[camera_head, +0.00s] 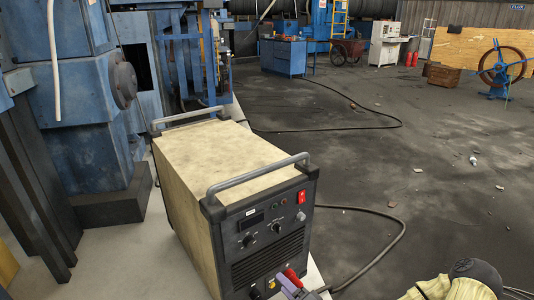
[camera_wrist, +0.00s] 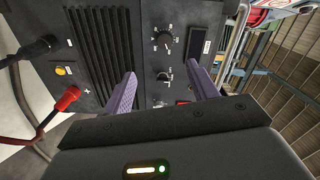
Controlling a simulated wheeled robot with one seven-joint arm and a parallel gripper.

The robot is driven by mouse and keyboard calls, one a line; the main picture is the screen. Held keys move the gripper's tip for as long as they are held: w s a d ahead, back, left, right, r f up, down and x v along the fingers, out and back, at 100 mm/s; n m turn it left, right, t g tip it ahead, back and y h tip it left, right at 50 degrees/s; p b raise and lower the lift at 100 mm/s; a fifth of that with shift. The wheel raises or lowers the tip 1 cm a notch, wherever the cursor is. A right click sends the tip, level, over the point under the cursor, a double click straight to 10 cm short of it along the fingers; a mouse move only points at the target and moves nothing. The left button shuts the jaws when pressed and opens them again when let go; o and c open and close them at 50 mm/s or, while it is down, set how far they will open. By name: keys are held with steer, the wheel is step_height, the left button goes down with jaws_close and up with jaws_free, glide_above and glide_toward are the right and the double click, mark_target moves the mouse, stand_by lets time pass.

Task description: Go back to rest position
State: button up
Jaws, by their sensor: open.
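The beige and black welding machine (camera_head: 250,185) stands upright with its dark front panel (camera_head: 270,250) facing me. My gripper (camera_head: 289,286) shows only partly at the bottom edge of the head view, in front of the lower panel. In the wrist view my gripper (camera_wrist: 161,70) has its two purple fingers spread apart with nothing held between them. Behind them are the panel's upper knob (camera_wrist: 163,40), a lower knob (camera_wrist: 164,77) and a dark display (camera_wrist: 199,42). Whether a fingertip touches the panel I cannot tell.
A red cable plug (camera_wrist: 67,97) and a black plug (camera_wrist: 38,46) sit in the panel at the wrist view's left. A black cable (camera_head: 385,250) lies on the floor right of the machine. Blue machinery (camera_head: 85,100) stands close on the left. The floor at right is mostly open.

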steer(key=s+f+n+g+h, duration=0.3)
steer(key=s+f+n+g, duration=0.1)
steer(key=f+n+g, duration=0.3)
steer(key=s+d+r+n+g+h, duration=0.2)
steer(key=s+d+r+g+h, duration=0.15)
steer(key=d+r+h, duration=0.35)
steer(key=s+r+p, duration=0.2)
steer(key=r+p, duration=1)
steer(key=r, duration=0.5)
steer(key=s+d+r+m+g+p, duration=0.1)
steer(key=s+r+p, duration=0.2)
steer(key=r+p, duration=0.8)
step_height(320, 180, up, 7)
steer(key=shift+d+r+p, duration=0.1)
steer(key=shift+d+p, duration=0.05)
steer(key=shift+p, duration=0.25)
steer(key=shift+s, duration=0.1)
stand_by(0.3)
